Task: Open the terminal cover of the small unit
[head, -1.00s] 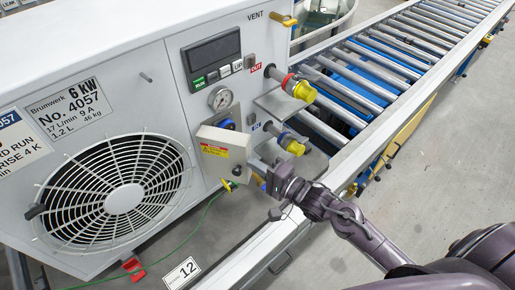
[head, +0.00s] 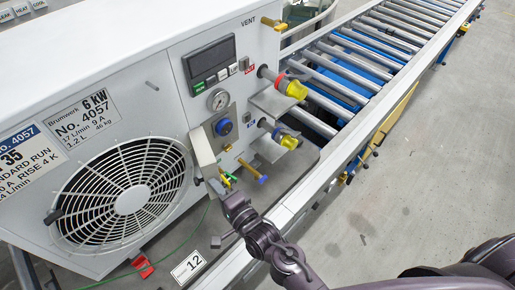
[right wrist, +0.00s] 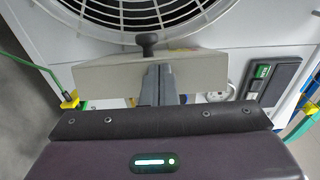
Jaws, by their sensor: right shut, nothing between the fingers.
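The unit marked 6 kW No. 4057 (head: 150,75) stands at the left, with its round fan grille facing me. Its beige terminal cover (head: 203,150) stands out from the panel, seen nearly edge-on, swung to the left. Coloured terminal parts, yellow, green and blue, show low on the panel beside it. In the right wrist view the cover (right wrist: 110,76) is a broad plate across the fingers. My right gripper (head: 224,190) is shut and empty at the cover's lower end; its fingers (right wrist: 158,80) overlap the plate, and contact is unclear. My left gripper is out of view.
Two yellow-capped pipe fittings (head: 296,89) stick out at the right of the panel. A roller conveyor (head: 370,55) runs to the back right. The floor at the right is clear.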

